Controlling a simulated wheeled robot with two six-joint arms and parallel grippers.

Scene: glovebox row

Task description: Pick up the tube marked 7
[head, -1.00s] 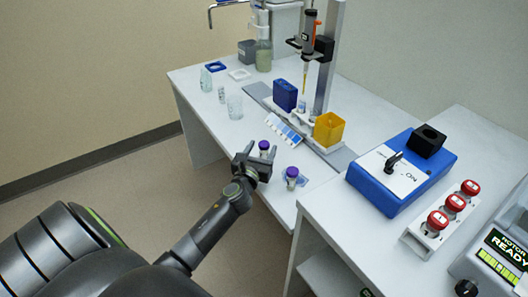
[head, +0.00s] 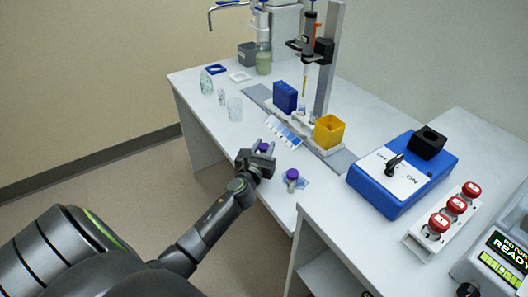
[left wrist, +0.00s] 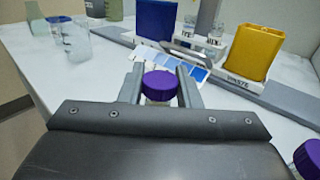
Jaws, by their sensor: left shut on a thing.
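My left gripper (head: 262,160) is at the front edge of the far bench, shut on a small tube with a purple cap (head: 264,147). In the left wrist view the purple cap (left wrist: 160,84) stands upright between the two fingers; the body is mostly hidden below it. A second purple-capped tube (head: 292,176) stands to the right on a small blue-and-white patch, apart from the gripper. Its cap also shows at the right edge of the left wrist view (left wrist: 308,158). I cannot read a number on either tube. My right gripper is not in view.
A blue-striped card (head: 284,132) lies just behind the held tube. Behind it are a blue box (head: 285,97), a yellow waste bin (head: 329,130) and a pipette stand (head: 326,75). A glass beaker (head: 234,109) stands left. A blue switch box (head: 385,192) is on the near bench.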

